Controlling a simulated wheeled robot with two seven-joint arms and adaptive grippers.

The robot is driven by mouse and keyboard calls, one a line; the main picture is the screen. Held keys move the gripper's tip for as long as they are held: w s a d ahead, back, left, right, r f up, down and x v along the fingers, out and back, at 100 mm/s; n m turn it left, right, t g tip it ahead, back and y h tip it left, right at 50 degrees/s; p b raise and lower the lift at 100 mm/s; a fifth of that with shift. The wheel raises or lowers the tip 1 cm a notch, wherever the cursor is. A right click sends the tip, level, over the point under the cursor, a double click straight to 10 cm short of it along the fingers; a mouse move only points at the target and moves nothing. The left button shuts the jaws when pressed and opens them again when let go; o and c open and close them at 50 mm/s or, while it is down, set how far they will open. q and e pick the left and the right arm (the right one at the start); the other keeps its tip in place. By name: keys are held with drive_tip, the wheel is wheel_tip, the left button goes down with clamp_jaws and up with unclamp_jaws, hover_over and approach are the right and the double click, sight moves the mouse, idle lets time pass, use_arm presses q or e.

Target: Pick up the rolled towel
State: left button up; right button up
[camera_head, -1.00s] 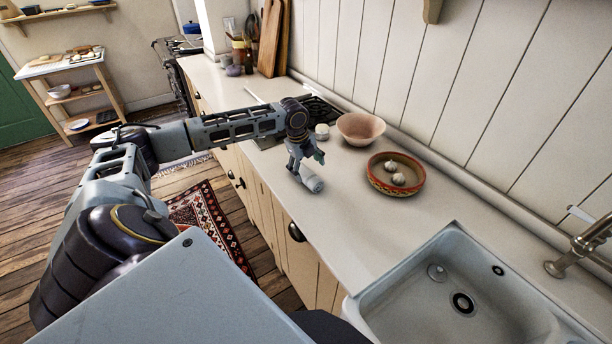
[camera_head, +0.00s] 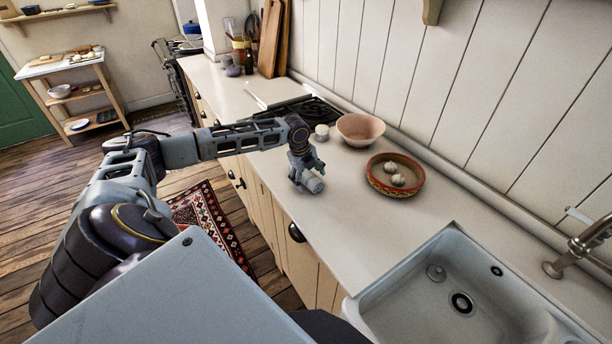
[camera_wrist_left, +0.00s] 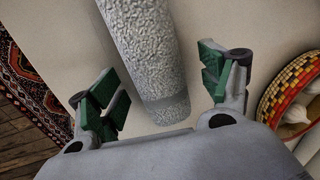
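The rolled towel (camera_head: 314,185) is a pale grey-white roll lying on the counter near its front edge. In the left wrist view the towel (camera_wrist_left: 146,45) has a nubbly texture and runs from the top edge down between my fingers. My left gripper (camera_head: 306,182) is down over the towel. In the wrist view the left gripper (camera_wrist_left: 163,90) is open, with green finger pads on either side of the towel and gaps visible between pads and towel. Part of the towel is hidden by the gripper in the head view. My right gripper is not in view.
A patterned shallow bowl (camera_head: 377,186) with garlic bulbs stands right of the towel. A pinkish bowl (camera_head: 360,125) and a small white jar (camera_head: 322,130) stand behind. The sink (camera_head: 400,294) is at the lower right. Counter between towel and sink is clear.

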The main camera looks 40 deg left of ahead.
sight(309, 174)
use_arm(q)
drive_tip(key=c, duration=1)
drive_tip(key=shift+r, duration=0.1)
drive_tip(key=shift+c, duration=0.2)
drive_tip(key=shift+r+b, duration=0.4)
drive_tip(key=shift+r, duration=4.55)
